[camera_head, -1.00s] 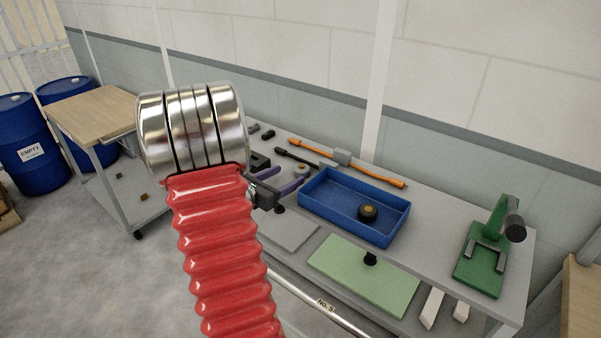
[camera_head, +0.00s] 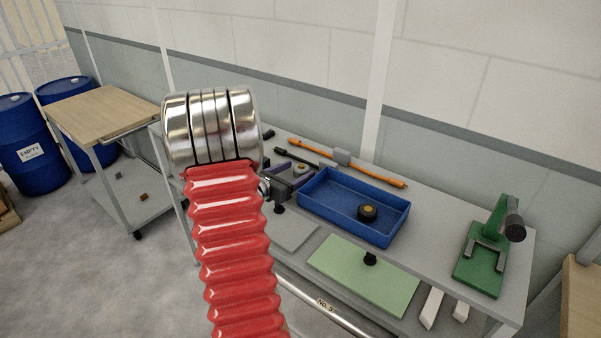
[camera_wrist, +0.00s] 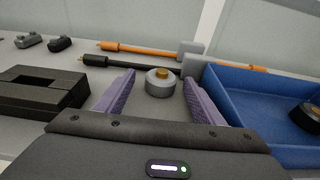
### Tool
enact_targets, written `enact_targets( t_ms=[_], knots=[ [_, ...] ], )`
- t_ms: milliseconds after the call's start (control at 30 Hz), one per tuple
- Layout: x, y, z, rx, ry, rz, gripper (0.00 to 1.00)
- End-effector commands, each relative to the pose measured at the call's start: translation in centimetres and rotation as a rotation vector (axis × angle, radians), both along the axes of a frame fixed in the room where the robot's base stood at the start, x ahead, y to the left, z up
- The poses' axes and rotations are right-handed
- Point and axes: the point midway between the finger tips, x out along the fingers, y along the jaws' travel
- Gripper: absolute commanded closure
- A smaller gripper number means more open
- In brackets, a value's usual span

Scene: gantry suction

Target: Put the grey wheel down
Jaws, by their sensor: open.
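The grey wheel (camera_wrist: 160,84), a short grey disc with a brass hub, sits on the bench top. In the head view the wheel (camera_head: 300,168) is small and partly covered by my gripper. My gripper (camera_wrist: 158,77) has two purple fingers, spread apart. The wheel stands between and slightly beyond them, with a gap showing on each side. In the head view my gripper (camera_head: 287,176) is at the bench, left of the blue tray (camera_head: 341,222), partly hidden behind my red-sleeved arm.
The blue tray holds a black wheel (camera_head: 368,213) with an orange hub. An orange rod (camera_wrist: 145,50) and a black rod (camera_wrist: 125,64) lie behind the grey wheel. A black block (camera_wrist: 38,92) is at left. A green press (camera_head: 487,248) stands at the bench's right end.

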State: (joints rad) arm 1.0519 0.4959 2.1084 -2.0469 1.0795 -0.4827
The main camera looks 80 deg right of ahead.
Motion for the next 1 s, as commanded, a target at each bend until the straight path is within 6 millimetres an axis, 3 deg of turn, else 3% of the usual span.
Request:
enact_targets(
  t_ms=[233, 900, 1000],
  knots=[
    [0.02, 0.02, 0.01, 0.0, 0.0, 0.0, 0.38],
    [0.06, 0.04, 0.02, 0.0, 0.0, 0.001, 0.85],
    [0.06, 0.04, 0.02, 0.0, 0.0, 0.001, 0.87]
  ],
)
